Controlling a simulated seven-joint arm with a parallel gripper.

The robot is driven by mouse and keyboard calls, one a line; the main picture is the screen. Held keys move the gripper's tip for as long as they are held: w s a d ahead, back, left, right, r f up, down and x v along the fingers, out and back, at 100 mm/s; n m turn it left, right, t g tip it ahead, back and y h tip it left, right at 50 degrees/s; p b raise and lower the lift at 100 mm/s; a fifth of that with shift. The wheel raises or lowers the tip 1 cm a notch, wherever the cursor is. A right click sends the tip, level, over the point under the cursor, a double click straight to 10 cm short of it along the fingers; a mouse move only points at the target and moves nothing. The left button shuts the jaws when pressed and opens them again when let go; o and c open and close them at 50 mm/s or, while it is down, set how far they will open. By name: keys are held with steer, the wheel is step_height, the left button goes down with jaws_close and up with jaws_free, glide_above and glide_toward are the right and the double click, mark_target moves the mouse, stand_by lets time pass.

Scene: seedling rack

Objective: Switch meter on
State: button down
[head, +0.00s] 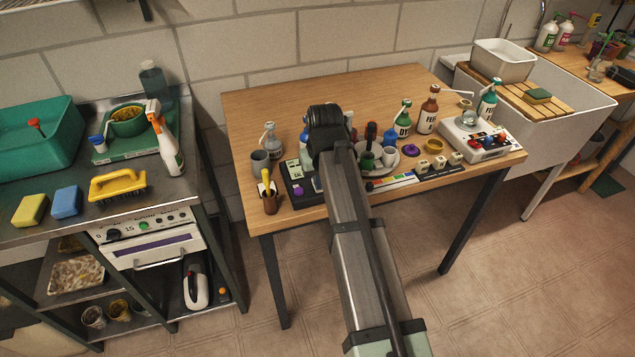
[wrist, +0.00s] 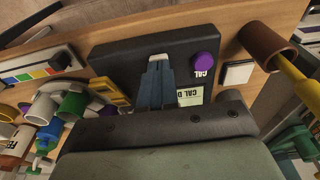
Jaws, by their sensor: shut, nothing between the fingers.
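The meter (head: 297,196) is a dark box near the front left of the wooden table, with a pale display and a purple button (head: 299,189). In the wrist view, the meter (wrist: 118,62) fills the middle; its purple button (wrist: 206,65) is marked CAL. No switch shows clearly; part of the face is hidden behind the fingers and gripper body.
A brown cup (wrist: 262,43) with a yellow-handled tool stands close beside the meter. A colour strip (wrist: 40,68) lies on its other side. A yellow part (wrist: 110,92) is near the fingers. Bottles and small cups crowd behind; a white instrument (head: 480,138) is at the right.

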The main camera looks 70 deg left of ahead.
steer(key=shift+d+f, duration=0.2)
steer(key=shift+a+r, duration=0.2)
steer(key=shift+r, duration=3.4)
